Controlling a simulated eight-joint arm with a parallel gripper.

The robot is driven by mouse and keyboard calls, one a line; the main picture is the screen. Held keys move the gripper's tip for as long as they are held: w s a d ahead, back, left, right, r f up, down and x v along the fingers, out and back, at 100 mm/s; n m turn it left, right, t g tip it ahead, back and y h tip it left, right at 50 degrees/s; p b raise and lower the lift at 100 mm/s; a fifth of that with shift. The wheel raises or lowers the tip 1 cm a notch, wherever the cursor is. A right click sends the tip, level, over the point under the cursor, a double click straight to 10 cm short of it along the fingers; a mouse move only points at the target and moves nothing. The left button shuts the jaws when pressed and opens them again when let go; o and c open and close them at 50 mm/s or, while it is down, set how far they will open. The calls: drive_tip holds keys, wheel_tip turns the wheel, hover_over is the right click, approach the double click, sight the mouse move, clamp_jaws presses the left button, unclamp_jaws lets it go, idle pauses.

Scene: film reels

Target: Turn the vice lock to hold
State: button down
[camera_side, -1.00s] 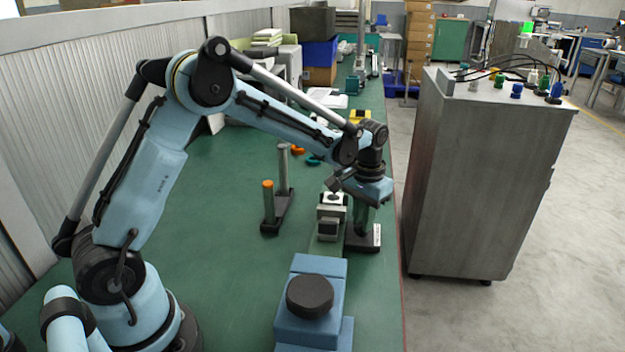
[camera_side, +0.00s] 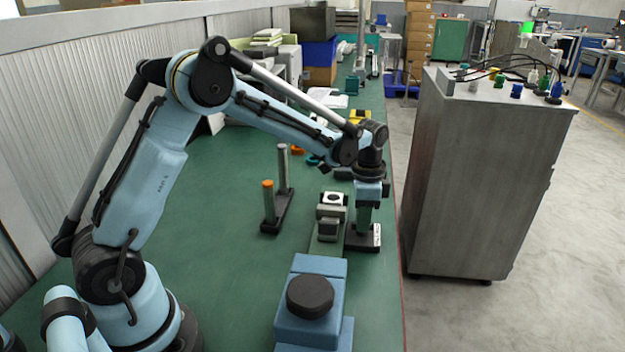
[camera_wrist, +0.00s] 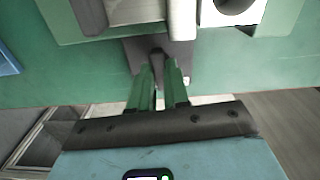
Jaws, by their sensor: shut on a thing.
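The grey vice (camera_side: 328,228) stands on a green base right of the middle of the bench in the side view. Its light block with a dark round hole shows at the top right of the wrist view (camera_wrist: 213,12). My gripper (camera_side: 363,228) points down just right of the vice, above a black base with a white label (camera_side: 356,244). In the wrist view its green fingers (camera_wrist: 159,80) are close together around the dark grey vice lock (camera_wrist: 157,54). The fingers hide most of what they grip.
A black stand (camera_side: 278,218) with a grey post and an orange-topped post is left of the vice. A blue block (camera_side: 327,266) with a black round knob (camera_side: 309,297) is in front. The bench edge is close on the right, with a grey cabinet (camera_side: 475,170) beyond.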

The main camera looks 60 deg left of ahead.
drive_tip(key=shift+m, duration=0.6)
drive_tip(key=c, duration=1.1)
unclamp_jaws()
drive_tip(key=shift+r, duration=0.1)
wheel_tip(320, 180, up, 12)
